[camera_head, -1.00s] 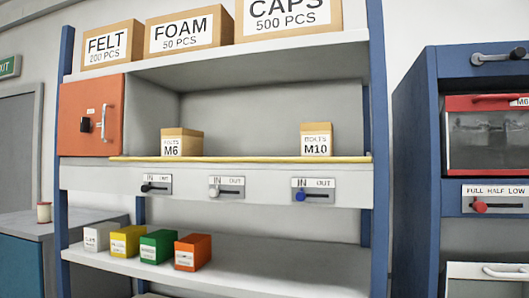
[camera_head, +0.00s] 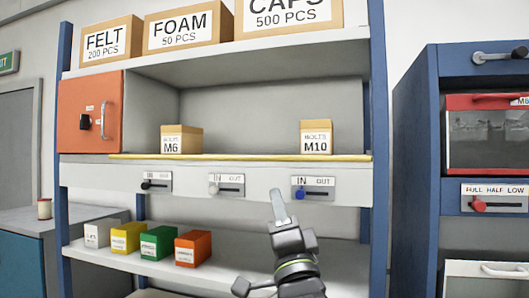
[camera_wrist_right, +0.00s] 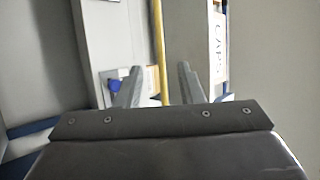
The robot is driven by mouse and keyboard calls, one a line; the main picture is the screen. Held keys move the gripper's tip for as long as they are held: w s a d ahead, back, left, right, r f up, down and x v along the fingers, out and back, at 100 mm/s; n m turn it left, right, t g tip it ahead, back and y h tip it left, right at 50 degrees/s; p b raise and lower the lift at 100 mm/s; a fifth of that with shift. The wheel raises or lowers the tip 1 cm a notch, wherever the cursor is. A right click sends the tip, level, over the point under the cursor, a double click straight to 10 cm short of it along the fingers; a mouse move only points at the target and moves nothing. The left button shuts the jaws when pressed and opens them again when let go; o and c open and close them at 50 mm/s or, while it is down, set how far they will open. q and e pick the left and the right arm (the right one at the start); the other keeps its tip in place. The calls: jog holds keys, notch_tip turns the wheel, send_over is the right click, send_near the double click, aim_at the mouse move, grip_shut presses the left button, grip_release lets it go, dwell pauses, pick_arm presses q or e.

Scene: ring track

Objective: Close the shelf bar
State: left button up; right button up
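A thin yellow bar (camera_head: 225,157) runs level along the front edge of the middle shelf, below the M6 and M10 boxes. It also shows in the right wrist view (camera_wrist_right: 157,40), passing upright in the picture between the fingers' lines. My right gripper (camera_head: 279,208) is in front of the shelf, below the bar's right part and just left of the blue-knobbed slider. In the right wrist view the two fingers (camera_wrist_right: 159,80) stand apart with nothing held between them; the gripper appears apart from the bar. My left gripper is not in view.
Under the bar are sliders marked IN and OUT with black (camera_head: 147,185), white (camera_head: 214,189) and blue (camera_head: 300,194) knobs, all at the left. An M6 box (camera_head: 181,141) and M10 box (camera_head: 316,138) stand behind the bar. A blue cabinet (camera_head: 415,150) stands right.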

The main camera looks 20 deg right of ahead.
aim_at(267, 160)
jog(key=p+x, duration=0.7)
jog(key=x, duration=0.8)
jog(key=shift+w+r, duration=0.1)
jog(key=shift+w+d+r+p, duration=0.1)
jog(key=shift+w+r+p, duration=0.25)
jog(key=shift+w, duration=0.2)
jog(key=shift+f, duration=0.1)
grip_shut()
